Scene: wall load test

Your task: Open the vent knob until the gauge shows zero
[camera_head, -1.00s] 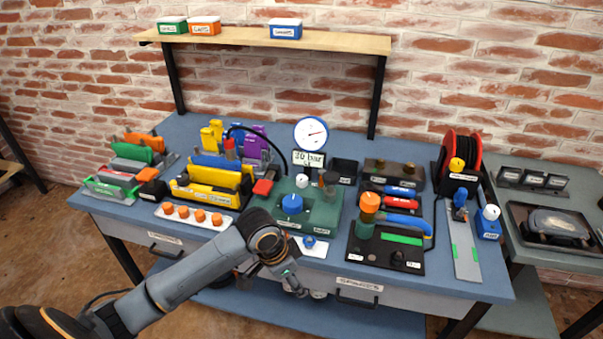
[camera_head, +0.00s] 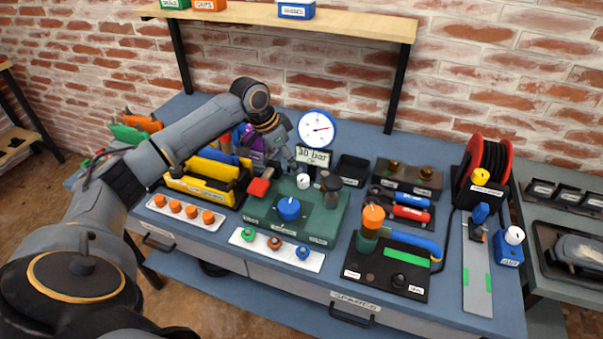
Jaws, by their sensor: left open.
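The round white gauge (camera_head: 316,123) with a blue rim stands at the back of the green block (camera_head: 322,222). Its red needle points right, and a sign (camera_head: 313,156) below it reads "30 bar". A large blue knob (camera_head: 288,209) and a small white knob (camera_head: 303,182) sit on the block; the labels are too small to tell which is the vent knob. My left gripper (camera_head: 294,167) is open, pointing down just behind and above the white knob. I cannot tell whether it touches the knob. My right gripper is out of view.
A red-ended handle (camera_head: 260,186) lies left of the white knob and a dark knob (camera_head: 331,183) stands right of it. A white strip with coloured knobs (camera_head: 276,250) lies in front. Yellow holders (camera_head: 203,182) are under my left arm. A shelf (camera_head: 350,24) is above.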

